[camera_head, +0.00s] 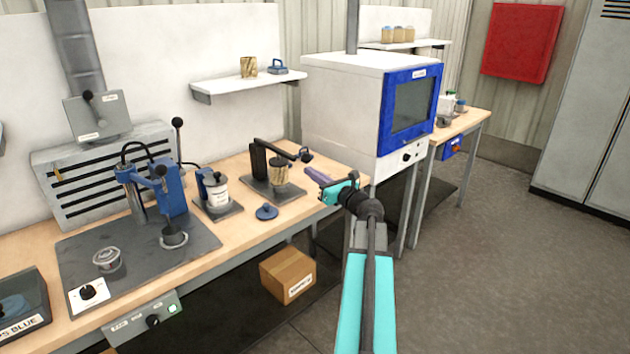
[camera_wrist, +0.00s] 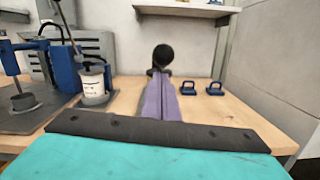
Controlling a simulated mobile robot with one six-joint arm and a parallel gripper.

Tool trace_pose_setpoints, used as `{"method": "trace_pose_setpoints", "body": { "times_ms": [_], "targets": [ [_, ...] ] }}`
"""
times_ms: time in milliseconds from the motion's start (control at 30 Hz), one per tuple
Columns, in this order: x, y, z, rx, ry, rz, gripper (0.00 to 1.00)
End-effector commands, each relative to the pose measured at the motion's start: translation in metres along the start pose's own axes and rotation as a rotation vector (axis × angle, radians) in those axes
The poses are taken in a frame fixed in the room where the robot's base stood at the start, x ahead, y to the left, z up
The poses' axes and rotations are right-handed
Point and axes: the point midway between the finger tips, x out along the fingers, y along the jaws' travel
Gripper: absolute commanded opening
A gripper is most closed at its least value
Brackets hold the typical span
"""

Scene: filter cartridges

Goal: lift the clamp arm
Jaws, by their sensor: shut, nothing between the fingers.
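The black clamp (camera_head: 257,158) stands on a dark base plate near the right end of the bench. Its arm (camera_head: 280,149) lies roughly level over a tan cartridge (camera_head: 279,172) and ends in a black knob (camera_head: 306,154). My gripper (camera_head: 309,172) has its purple fingers shut and empty. They are to the right of the clamp and slightly below the knob in the head view. In the wrist view the closed fingers (camera_wrist: 160,78) point at a round black knob (camera_wrist: 163,54) just beyond their tips. I cannot tell whether they touch it. The fingers hide most of the clamp there.
A blue press (camera_head: 165,190) and a white canister (camera_head: 217,190) stand left of the clamp. A blue lid (camera_head: 266,211) lies in front. A white oven (camera_head: 345,110) stands behind on the right.

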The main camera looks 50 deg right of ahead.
Motion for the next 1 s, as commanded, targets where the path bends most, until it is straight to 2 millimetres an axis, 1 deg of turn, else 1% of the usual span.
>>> {"method": "trace_pose_setpoints", "body": {
  "times_ms": [100,667,867,1000],
  "targets": [
    [0.001,0.0,0.005,0.0,0.001,0.0,0.0],
    [0.001,-0.001,0.008,-0.001,0.005,-0.002,0.0],
    [0.0,-0.002,0.017,-0.001,0.022,-0.007,0.0],
    [-0.002,-0.004,0.027,-0.003,0.043,-0.015,0.0]
  ]
}}
